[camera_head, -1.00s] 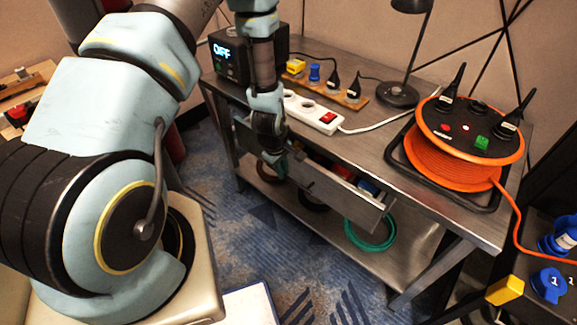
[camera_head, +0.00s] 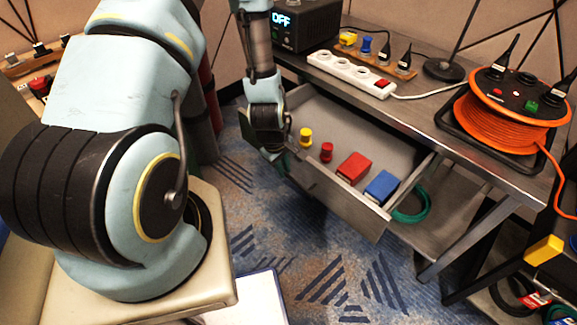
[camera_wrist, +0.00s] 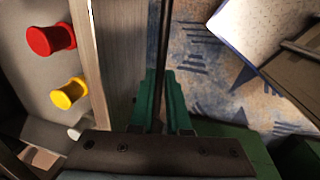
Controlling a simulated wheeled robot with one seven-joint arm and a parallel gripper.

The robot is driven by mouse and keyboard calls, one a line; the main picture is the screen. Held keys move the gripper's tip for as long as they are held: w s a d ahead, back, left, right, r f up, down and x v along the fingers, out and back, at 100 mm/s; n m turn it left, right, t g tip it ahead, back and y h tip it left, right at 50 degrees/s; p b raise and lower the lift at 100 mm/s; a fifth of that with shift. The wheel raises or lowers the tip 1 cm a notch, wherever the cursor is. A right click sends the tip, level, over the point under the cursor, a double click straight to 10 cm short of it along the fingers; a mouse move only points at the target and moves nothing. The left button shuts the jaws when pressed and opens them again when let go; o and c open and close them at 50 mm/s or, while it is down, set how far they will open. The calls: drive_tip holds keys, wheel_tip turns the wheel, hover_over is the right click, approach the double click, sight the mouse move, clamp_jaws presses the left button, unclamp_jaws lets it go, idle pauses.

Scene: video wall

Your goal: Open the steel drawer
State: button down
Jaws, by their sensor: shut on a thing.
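The steel drawer (camera_head: 345,205) under the bench top is pulled far out, its inside open to view. In the wrist view its front panel (camera_wrist: 122,50) runs up the picture, with the dark bar handle (camera_wrist: 164,35) beside it. My gripper (camera_head: 279,163) is at the left part of the drawer front. In the wrist view my gripper's green fingers (camera_wrist: 160,98) are shut on the handle. In the head view the handle is mostly hidden by my gripper.
The drawer holds a yellow knob (camera_head: 306,137), a red knob (camera_head: 326,152), a red box (camera_head: 354,168) and a blue box (camera_head: 382,187). A power strip (camera_head: 345,69) and an orange cable reel (camera_head: 500,118) stand on the bench (camera_head: 425,85). Carpet in front is clear.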

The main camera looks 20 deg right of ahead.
drive_tip(key=shift+s+a, duration=0.4)
drive_tip(key=shift+a, duration=0.3)
drive_tip(key=c, duration=0.9)
unclamp_jaws()
drive_tip(key=r, duration=0.3)
drive_tip(key=a+r+b, duration=0.1)
drive_tip(key=r, duration=0.3)
drive_tip(key=s+a+r, duration=0.1)
drive_tip(key=r, duration=0.2)
drive_tip(key=shift+r, duration=0.3)
drive_tip(key=a+r+m, duration=0.2)
drive_tip(key=a+r, duration=0.3)
drive_tip(key=r, duration=0.1)
drive_tip(key=a+r+m+y, duration=0.1)
drive_tip(key=a+r+m, duration=0.1)
drive_tip(key=a+r, duration=0.4)
drive_tip(key=w+a+r+m, duration=0.1)
drive_tip(key=a+r+m, duration=0.2)
drive_tip(key=a+r, duration=0.2)
drive_tip(key=shift+a+r+t+y, duration=0.3)
drive_tip(key=shift+a+r+y, duration=0.1)
drive_tip(key=shift+a, duration=0.25)
